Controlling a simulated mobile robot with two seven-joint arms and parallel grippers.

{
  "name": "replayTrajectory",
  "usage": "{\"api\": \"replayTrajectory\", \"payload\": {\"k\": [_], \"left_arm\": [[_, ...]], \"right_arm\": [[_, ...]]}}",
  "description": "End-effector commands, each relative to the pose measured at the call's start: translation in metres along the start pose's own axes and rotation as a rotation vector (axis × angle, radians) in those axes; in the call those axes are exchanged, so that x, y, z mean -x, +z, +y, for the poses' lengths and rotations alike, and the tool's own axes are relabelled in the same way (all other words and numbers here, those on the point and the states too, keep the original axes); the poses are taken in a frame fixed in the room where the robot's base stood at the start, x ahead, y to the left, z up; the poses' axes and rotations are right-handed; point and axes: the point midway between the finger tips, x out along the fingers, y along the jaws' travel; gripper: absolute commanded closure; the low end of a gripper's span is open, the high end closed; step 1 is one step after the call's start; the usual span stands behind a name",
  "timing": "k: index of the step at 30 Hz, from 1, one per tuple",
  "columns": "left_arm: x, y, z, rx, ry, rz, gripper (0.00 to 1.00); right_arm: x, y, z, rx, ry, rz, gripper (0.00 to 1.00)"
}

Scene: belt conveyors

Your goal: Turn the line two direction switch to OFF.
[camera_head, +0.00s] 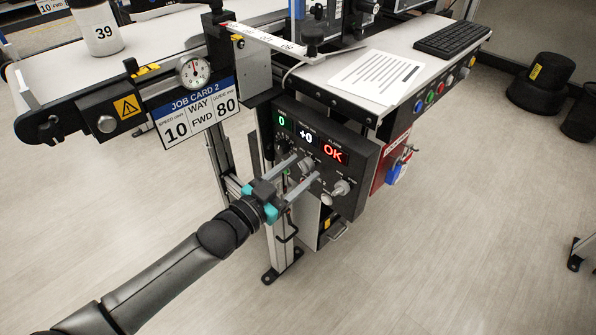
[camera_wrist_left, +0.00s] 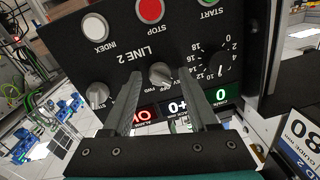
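My right gripper is out of view.
Near the switch are another grey knob (camera_wrist_left: 97,94), a speed dial (camera_wrist_left: 222,72), a red stop button (camera_wrist_left: 150,10) and a white index button (camera_wrist_left: 95,28). The panel displays read 0, +0 and OK (camera_head: 333,152). A job card (camera_head: 197,115) reads 10 FWD 80.

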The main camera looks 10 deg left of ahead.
Motion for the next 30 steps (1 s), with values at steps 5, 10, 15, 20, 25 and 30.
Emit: {"api": "replayTrajectory", "payload": {"k": [5,10,15,20,25,30], "left_arm": [[0.0002,0.0001,0.0001,0.0,0.0,0.0,0.63],[0.0003,0.0001,0.0003,0.0,0.0,0.0,0.82],[0.0003,0.0002,0.0004,0.0,0.001,0.0,1.0],[0.0003,0.0003,0.0005,0.0,0.001,0.0,1.0],[0.0004,0.0004,0.0006,-0.009,0.001,0.0,1.0],[0.0003,0.0002,0.0007,-0.057,0.0,0.003,1.0]], "right_arm": [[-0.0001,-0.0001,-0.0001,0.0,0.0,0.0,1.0],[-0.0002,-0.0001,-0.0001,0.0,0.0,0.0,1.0],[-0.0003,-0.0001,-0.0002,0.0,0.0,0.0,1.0],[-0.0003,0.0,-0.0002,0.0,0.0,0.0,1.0],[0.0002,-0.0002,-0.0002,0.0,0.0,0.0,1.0],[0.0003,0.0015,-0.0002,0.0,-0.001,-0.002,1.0]]}}
